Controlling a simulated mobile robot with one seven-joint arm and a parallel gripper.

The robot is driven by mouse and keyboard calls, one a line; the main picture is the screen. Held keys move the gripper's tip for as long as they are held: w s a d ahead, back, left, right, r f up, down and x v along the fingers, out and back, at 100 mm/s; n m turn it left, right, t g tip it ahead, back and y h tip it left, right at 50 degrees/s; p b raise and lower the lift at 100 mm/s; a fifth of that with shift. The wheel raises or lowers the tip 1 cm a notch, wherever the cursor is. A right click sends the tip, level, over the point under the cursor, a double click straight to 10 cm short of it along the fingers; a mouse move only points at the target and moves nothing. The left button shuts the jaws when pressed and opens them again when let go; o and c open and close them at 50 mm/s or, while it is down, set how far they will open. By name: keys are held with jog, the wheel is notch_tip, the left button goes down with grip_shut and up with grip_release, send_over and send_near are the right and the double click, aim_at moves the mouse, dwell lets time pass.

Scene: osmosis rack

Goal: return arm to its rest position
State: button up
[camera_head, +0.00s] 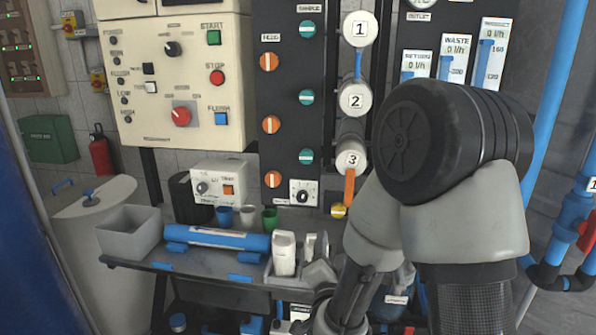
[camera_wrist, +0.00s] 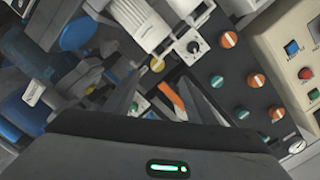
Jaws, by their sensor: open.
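My arm rises in the right half of the head view, its large dark joint (camera_head: 455,135) in front of the rack. My gripper (camera_wrist: 160,98) shows in the wrist view as two grey fingers spread apart above the dark wrist housing. It is open, and I see nothing held in it. An orange lever (camera_wrist: 172,96) shows between the fingers in that view, at a distance I cannot tell. The same lever (camera_head: 349,188) hangs below the cylinder marked 3 in the head view. The arm's lower part hides some of the bench and rack.
A control panel (camera_head: 135,85) and a dark valve panel (camera_head: 288,60) stand behind the bench (camera_head: 205,262). The bench holds a grey bin (camera_head: 130,236), a blue cylinder (camera_head: 228,240) and small cups (camera_head: 247,216). Blue pipes (camera_head: 552,90) run along the right.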

jog(key=s+r+n+g+y, duration=0.3)
jog(key=s+r+n+g, duration=0.2)
jog(key=s+r+n, duration=0.15)
jog(key=s+d+r+n+g, duration=0.2)
jog(key=s+n+g, duration=0.1)
jog(key=s, duration=0.7)
jog(key=s+d+r+n+g, duration=0.3)
jog(key=s, duration=0.7)
notch_tip(320, 180, up, 23)
jog(key=p, duration=2.4)
jog(key=shift+w+a+h, duration=0.25)
jog(key=shift+h, duration=0.05)
jog(key=shift+r+m, duration=0.1)
jog(key=shift+m, duration=0.15)
